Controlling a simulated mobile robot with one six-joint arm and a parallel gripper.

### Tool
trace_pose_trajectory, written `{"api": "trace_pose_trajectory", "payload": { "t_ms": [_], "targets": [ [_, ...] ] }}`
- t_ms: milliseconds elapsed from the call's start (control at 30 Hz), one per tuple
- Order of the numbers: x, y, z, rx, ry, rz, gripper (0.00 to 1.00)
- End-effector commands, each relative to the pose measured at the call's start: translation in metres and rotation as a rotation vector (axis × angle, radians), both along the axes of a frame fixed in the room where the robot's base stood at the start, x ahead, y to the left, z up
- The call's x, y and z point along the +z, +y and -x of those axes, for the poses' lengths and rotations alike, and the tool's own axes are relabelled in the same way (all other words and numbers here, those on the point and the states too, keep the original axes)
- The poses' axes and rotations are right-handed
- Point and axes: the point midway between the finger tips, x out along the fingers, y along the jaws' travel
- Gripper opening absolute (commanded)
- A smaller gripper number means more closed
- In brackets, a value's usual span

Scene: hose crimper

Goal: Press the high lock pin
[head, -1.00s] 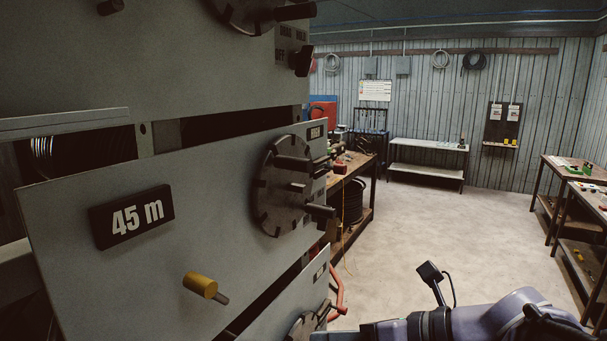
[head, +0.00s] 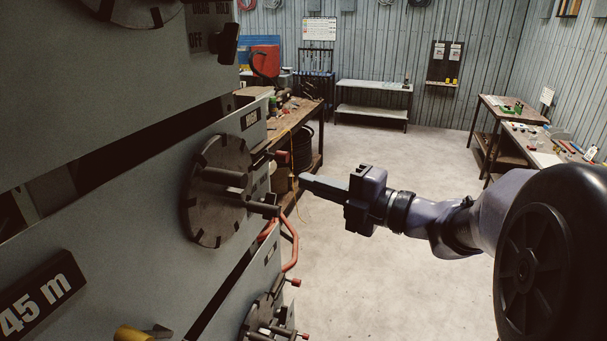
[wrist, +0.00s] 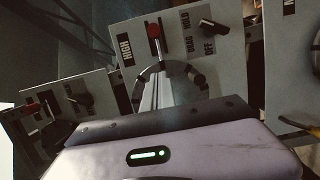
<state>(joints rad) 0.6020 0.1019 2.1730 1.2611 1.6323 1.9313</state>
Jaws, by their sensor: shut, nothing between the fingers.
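The high lock pin (wrist: 154,31), red-tipped on a dark stem, stands beside the HIGH label (wrist: 125,49) in the wrist view. In the head view a red-tipped pin (head: 283,157) sticks out beside the notched disc (head: 208,205) on the middle grey panel, near a small label (head: 250,119). My gripper (head: 303,182) is shut and empty. Its tip points left toward the panel and appears just right of and below that pin, with a small gap in the picture. In the wrist view the shut fingers (wrist: 156,90) point up toward the pin, over the disc's rim.
A dark selector knob (wrist: 213,27) sits beside the DRAG, HOLD and OFF words. Another red-tipped pin (head: 295,282) and a red curved tube (head: 291,245) lie lower. A cluttered workbench (head: 280,121) stands behind. The floor to the right is open.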

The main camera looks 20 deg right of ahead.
Motion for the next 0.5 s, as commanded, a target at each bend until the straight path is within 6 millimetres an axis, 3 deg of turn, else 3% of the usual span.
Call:
{"api": "trace_pose_trajectory", "payload": {
  "t_ms": [333, 500],
  "targets": [
    [0.001, 0.050, -0.057, 0.004, 0.001, 0.000, 0.00],
    [0.001, 0.030, -0.079, 0.000, 0.001, 0.001, 0.00]
  ]
}}
